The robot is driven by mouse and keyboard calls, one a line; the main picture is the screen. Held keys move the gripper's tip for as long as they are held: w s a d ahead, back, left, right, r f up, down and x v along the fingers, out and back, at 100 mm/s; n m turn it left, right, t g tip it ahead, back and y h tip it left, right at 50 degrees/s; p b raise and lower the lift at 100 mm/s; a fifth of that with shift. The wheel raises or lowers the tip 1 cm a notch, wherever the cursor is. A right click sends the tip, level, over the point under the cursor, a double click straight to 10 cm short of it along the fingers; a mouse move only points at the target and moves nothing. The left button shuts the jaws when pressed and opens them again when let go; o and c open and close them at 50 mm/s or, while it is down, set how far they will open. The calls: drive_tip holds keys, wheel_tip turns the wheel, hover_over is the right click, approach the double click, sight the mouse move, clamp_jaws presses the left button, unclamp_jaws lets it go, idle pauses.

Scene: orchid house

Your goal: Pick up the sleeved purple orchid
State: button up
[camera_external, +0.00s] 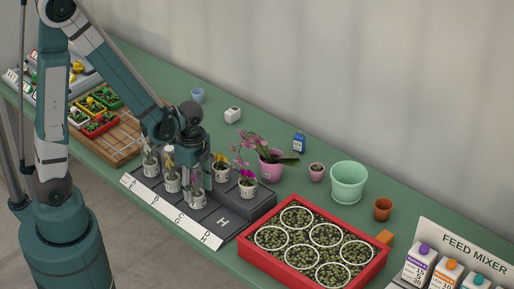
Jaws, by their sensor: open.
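My gripper (196,184) points down over the front row of the dark stepped stand. It is open. Its fingers are around or just in front of a potted orchid with purple flowers in a clear sleeve (198,199); I cannot tell whether they touch it. The gripper hides the upper part of this plant. The pot is white and stands upright on the stand. To its left, two more sleeved pots stand in the same row, one with pale flowers (172,183) and one at the far left (150,168).
Behind stand a yellow-flowered pot (221,173) and an unsleeved magenta orchid (247,187). A large pink pot (271,167) with an arching plant is beyond. A red tray (262,262) with ringed pots lies right of the stand (262,208). A wooden board (128,147) lies left.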

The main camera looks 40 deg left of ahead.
drive_tip(key=shift+f, duration=0.75)
drive_tip(key=c, duration=0.8)
